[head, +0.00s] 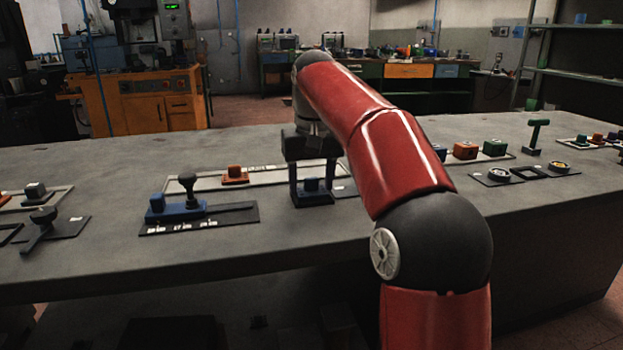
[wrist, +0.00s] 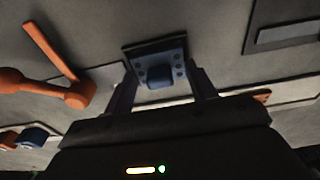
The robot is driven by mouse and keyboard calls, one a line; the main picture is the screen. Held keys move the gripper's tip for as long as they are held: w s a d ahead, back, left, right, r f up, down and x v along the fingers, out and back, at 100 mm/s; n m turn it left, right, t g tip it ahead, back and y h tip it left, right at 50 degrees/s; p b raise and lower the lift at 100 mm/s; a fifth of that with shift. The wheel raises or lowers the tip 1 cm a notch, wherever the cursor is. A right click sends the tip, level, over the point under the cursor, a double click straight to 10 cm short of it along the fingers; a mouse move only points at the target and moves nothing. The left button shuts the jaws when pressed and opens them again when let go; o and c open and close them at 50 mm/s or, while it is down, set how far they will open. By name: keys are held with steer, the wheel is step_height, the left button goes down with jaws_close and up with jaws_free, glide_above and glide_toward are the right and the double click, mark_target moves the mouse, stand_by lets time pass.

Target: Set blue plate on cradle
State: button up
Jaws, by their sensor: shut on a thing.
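My gripper (head: 312,190) is over the middle of the bench, pointing down. Its two fingers are shut on the blue plate (head: 312,197), which has a raised blue block on top. In the wrist view the blue plate (wrist: 160,73) sits between the fingers, with small dark round marks beside its block. A dark flat piece (wrist: 152,47) shows at the plate's far edge; it may be part of the cradle, but I cannot tell. I also cannot tell whether the plate touches what is under it.
A light-rimmed tray (head: 207,182) with an orange block piece (head: 235,175) lies behind-left. A blue slider with a black knob (head: 187,183) stands left. A green-topped post (head: 535,133) and coloured blocks (head: 466,150) are at right. An orange handle (wrist: 50,50) shows in the wrist view.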

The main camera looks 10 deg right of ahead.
steer(key=shift+f, duration=0.4)
steer(key=o, duration=1.2)
steer(key=r+p, duration=0.1)
steer(key=r, duration=0.4)
steer(key=s+r+p, duration=0.1)
steer(key=r, duration=0.1)
steer(key=shift+r+p, duration=0.25)
steer(key=shift+p, duration=0.1)
steer(key=shift+r, duration=0.1)
